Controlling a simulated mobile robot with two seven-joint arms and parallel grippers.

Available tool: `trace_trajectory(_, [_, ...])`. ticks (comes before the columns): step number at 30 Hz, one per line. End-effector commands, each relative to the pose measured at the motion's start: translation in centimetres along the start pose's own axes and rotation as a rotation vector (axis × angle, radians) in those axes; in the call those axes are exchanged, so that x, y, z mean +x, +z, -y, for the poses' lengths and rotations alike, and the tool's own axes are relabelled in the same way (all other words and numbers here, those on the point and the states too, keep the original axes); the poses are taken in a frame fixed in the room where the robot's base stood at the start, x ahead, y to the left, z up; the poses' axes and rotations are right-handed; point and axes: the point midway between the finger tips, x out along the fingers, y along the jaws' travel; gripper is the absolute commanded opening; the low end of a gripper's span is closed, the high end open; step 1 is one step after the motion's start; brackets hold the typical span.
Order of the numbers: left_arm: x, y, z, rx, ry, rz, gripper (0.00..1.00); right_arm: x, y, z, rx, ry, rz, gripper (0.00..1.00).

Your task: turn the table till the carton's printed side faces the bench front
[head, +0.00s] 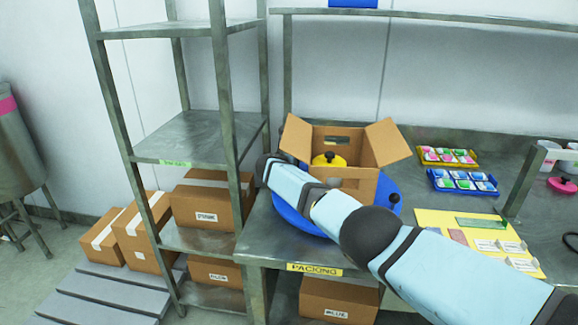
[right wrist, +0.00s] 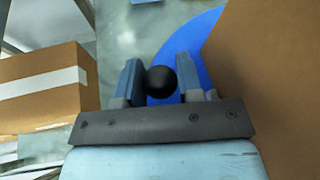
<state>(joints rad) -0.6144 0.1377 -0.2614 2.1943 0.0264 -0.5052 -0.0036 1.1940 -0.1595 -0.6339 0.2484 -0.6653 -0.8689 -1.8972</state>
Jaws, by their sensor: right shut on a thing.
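An open cardboard carton (head: 358,185) stands on a blue turntable (head: 295,218) on the bench, its flaps spread. A yellow lid with a black knob (head: 328,160) shows inside it. No print shows on the carton's visible faces; my right arm covers part of its front. One black knob (head: 393,198) is on the turntable's right edge. In the right wrist view, my right gripper (right wrist: 161,80) is shut on another black knob (right wrist: 161,82) over the blue disc (right wrist: 190,45), with the carton (right wrist: 270,80) close at right. My left gripper is out of view.
A metal shelf rack (head: 200,135) with boxes stands left of the bench. Blue (head: 437,187) and yellow (head: 424,160) trays of small packs and a yellow mat (head: 440,217) lie right of the turntable. A PACKING label (head: 314,269) marks the bench front.

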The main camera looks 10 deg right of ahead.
Motion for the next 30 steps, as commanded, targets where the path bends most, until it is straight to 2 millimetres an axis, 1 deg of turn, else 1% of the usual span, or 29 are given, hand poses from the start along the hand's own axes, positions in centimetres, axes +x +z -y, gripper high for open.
trace_trajectory(9, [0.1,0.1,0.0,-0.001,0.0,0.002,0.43,0.0,0.0,0.0,0.0,0.0,0.0,0.0])
trace_trajectory(10, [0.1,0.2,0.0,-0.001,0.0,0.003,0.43,0.0,0.0,0.0,0.0,0.0,0.0,0.36])
trace_trajectory(11, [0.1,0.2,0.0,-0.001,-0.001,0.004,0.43,0.0,0.0,0.0,0.0,0.0,0.0,0.43])
trace_trajectory(12, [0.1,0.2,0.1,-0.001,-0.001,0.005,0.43,0.0,0.0,0.0,0.0,0.0,0.0,0.52])
trace_trajectory(13, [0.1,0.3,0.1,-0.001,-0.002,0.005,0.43,0.0,0.0,0.0,0.0,0.0,0.0,0.58])
trace_trajectory(20, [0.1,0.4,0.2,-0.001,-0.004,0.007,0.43,0.0,0.0,0.0,0.0,0.0,0.0,0.58])
trace_trajectory(23, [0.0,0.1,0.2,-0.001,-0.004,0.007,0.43,-0.1,0.1,0.0,0.0,0.0,0.0,0.58])
trace_trajectory(26, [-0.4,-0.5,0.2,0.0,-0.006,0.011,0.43,-0.6,0.3,0.0,0.0,0.0,-0.001,0.58])
trace_trajectory(30, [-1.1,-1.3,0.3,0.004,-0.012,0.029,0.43,-2.0,0.7,0.1,0.0,0.002,0.0,0.58])
